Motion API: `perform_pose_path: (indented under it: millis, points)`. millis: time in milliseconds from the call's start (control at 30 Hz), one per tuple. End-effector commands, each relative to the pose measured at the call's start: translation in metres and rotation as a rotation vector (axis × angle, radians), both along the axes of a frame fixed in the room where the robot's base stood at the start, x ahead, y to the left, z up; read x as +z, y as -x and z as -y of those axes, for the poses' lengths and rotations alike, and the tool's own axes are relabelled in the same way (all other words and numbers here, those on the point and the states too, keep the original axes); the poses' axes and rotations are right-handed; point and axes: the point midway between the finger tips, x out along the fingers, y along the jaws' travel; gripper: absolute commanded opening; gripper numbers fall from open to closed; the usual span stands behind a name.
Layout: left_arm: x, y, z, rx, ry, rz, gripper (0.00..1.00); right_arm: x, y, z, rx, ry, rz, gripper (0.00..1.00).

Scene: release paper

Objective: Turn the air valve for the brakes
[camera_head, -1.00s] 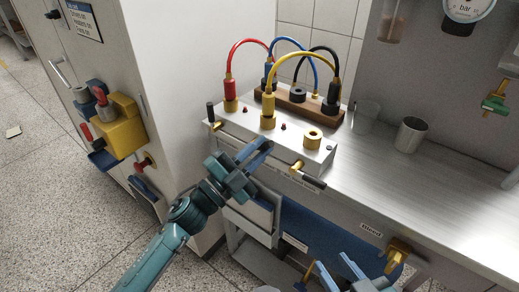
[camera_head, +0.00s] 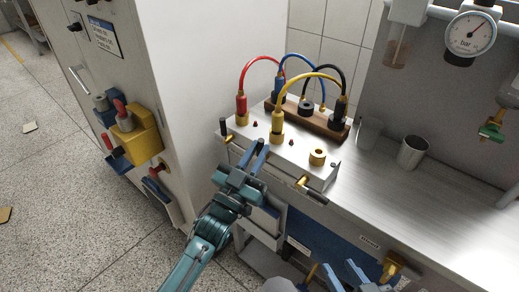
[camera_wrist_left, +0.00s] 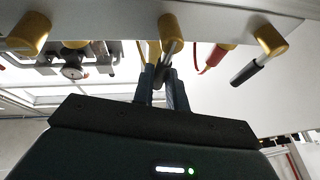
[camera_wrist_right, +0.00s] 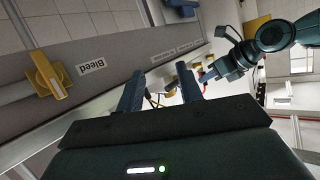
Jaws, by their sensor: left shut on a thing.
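A silver valve box (camera_head: 285,155) stands at the bench's left end. A brass valve with a black handle (camera_head: 225,138) is at the left of its front, and another (camera_head: 303,183) at the right. My left gripper (camera_head: 258,152) is at the front between them. In the left wrist view its fingers (camera_wrist_left: 161,85) are shut on the lever of the middle brass valve (camera_wrist_left: 171,27); other brass valves (camera_wrist_left: 268,40) flank it. The lever's far end is hidden by the fingers. My right gripper (camera_head: 350,272) is open and empty low in front of the bench; its fingers (camera_wrist_right: 160,90) stand apart.
Red, blue, black and yellow hoses (camera_head: 310,76) arch above the box to a wooden block (camera_head: 325,125). A metal cup (camera_head: 412,151) and a clear cup (camera_head: 369,132) stand to the right. A yellow valve (camera_wrist_right: 47,72) sits by the "Bleed" label. A cabinet (camera_head: 215,60) is at left.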

Motion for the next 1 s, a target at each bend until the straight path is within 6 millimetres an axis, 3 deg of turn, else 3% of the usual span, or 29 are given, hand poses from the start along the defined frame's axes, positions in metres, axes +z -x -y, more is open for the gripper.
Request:
perform_pose_path:
  millis: [767,800,1000]
  points:
    - [-0.0008,-0.0028,-0.0042,0.001,0.091,-0.068,0.0,-0.0048,-0.0025,-0.0039,0.012,-0.001,-0.035,0.36]
    - [-0.0008,-0.0028,-0.0043,0.001,0.091,-0.068,0.15,-0.0046,-0.0025,-0.004,0.012,-0.001,-0.035,0.36]
    - [-0.0004,-0.0028,-0.0041,0.0,0.09,-0.067,0.31,-0.0037,-0.0027,-0.0038,0.012,0.0,-0.032,0.36]
